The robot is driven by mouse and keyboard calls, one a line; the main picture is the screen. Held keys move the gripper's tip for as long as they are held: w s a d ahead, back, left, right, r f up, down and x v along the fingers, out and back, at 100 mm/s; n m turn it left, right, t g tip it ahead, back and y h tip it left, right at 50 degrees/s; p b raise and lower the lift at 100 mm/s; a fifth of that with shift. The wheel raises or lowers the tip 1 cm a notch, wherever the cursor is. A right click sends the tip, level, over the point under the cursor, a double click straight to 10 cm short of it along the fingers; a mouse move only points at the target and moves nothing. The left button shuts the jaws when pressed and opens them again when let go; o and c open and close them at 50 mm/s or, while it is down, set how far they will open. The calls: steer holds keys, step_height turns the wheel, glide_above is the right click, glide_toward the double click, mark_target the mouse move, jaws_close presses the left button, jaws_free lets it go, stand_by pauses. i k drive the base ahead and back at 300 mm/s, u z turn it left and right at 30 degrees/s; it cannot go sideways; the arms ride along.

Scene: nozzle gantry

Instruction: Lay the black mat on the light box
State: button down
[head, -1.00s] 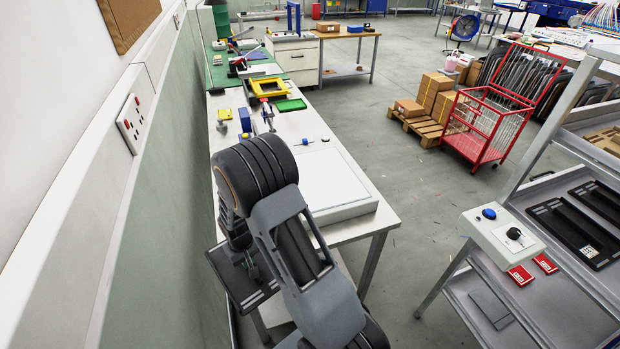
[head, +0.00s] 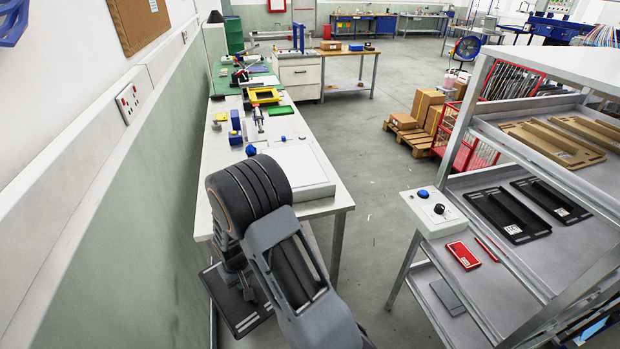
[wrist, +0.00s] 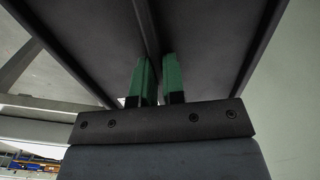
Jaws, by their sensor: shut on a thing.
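The black mat (head: 232,312) hangs in front of the near end of the bench, low beside the wall, partly hidden by my arm in the head view. My gripper (wrist: 159,82) is shut on a ridge of the mat; its two green fingers show in the wrist view. The mat's dark underside or face (wrist: 210,45) fills the top of that view. The light box (head: 304,172), a flat white panel with a pale frame, lies on the near part of the bench. My arm covers its left near corner. The mat is apart from it.
The bench (head: 216,160) runs along the green wall at left. At right, a shelf rack (head: 480,250) holds more black pieces (head: 507,214). Open floor (head: 375,200) lies between bench and rack.

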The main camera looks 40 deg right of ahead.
mark_target(292, 164)
steer(key=k, duration=0.75)
steer(key=z, duration=0.8)
steer(key=i, duration=0.65)
steer(key=z, duration=0.05)
